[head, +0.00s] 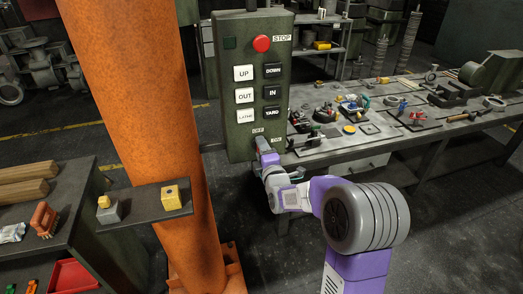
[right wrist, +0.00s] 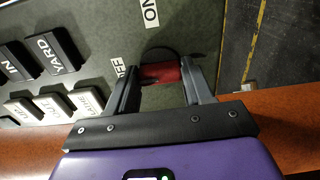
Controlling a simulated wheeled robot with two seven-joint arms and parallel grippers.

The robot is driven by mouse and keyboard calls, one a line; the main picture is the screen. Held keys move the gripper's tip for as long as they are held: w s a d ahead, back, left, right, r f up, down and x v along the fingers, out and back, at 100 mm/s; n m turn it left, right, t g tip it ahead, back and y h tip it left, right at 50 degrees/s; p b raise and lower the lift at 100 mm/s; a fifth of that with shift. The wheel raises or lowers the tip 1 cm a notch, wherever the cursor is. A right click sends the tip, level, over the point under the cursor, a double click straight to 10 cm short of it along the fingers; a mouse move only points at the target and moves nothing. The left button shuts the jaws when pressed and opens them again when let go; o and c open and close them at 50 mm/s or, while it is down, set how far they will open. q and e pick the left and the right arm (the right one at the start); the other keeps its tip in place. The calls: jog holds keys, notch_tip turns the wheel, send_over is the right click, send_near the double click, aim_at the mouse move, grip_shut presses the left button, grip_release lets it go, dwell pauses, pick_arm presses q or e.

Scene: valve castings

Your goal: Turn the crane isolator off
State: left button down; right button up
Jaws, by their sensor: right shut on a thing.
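The crane control box (head: 235,90) is a green panel on the orange column, with the isolator low on its face. The isolator's red handle (right wrist: 162,74) shows in the right wrist view in front of a dark round base. An OFF label (right wrist: 118,68) is beside it, and an ON label (right wrist: 150,13) is farther up. My right gripper (head: 264,147) is at the panel's lower edge, its fingers (right wrist: 160,88) shut on the red handle from both sides. It hides the isolator in the head view. I cannot tell which label the handle points to. My left gripper is not in view.
Above the isolator are a red STOP button (head: 262,44) and several push buttons, including YARD (head: 271,112). The orange column (head: 135,90) stands left, with a small shelf (head: 140,207) in front. A workbench (head: 400,140) with parts stands right.

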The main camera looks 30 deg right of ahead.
jog(key=o, duration=1)
jog(key=shift+o, duration=0.2)
jog(key=p+v, duration=0.1)
jog(key=v, duration=0.6)
jog(key=shift+s, duration=0.3)
jog(key=s+a+f+m+g+y, duration=0.2)
jog(key=a+f+m+g, duration=0.15)
jog(key=f, duration=0.55)
jog(key=s+a+f+m+g+y, duration=0.1)
jog(key=s+a+f+m+g, duration=0.2)
jog(key=f, duration=0.6)
jog(key=s+a+f+m+g+y, duration=0.1)
jog(key=a+f+m+g+y, duration=0.3)
jog(key=f, duration=0.6)
jog(key=s+a+f+m+g, duration=0.3)
jog(key=s+a+f, duration=0.2)
jog(key=s, duration=0.3)
jog(key=s+a+f+m+g+y+p, duration=0.1)
jog(key=s+a+f+m+g, duration=0.2)
jog(key=s+a+f, duration=0.3)
jog(key=s+a+m, duration=0.1)
jog(key=s+a, duration=0.1)
jog(key=s, duration=0.1)
jog(key=shift+s+f+y, duration=0.2)
jog(key=shift+f+y, duration=0.1)
